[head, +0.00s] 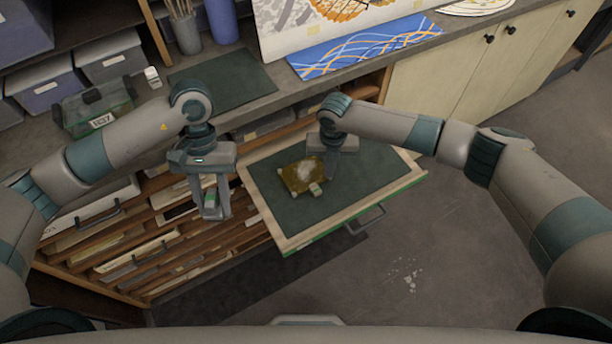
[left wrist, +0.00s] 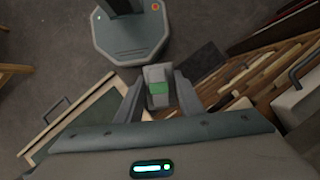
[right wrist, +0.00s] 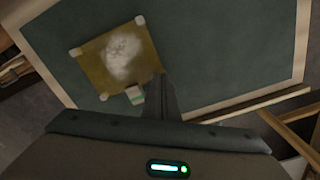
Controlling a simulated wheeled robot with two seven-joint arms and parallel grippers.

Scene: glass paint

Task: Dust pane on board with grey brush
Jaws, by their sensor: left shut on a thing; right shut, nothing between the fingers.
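An amber pane (head: 293,176) with a whitish dusty patch lies on the dark green board (head: 365,185); the pane (right wrist: 108,70) has small pale pieces at its visible corners. A small pale block with a green stripe (right wrist: 135,95) sits at the pane's edge. My left gripper (head: 212,203) is shut on a grey block-like thing with a green band (left wrist: 157,88), seemingly the grey brush, held in the air left of the board. My right gripper (right wrist: 161,88) is shut and empty over the board beside the pane; in the head view its fingers are partly hidden.
The board is on a pulled-out drawer with a pale rim (head: 262,205) and a metal handle (head: 365,221). Open shelf slots (head: 150,235) lie below my left gripper.

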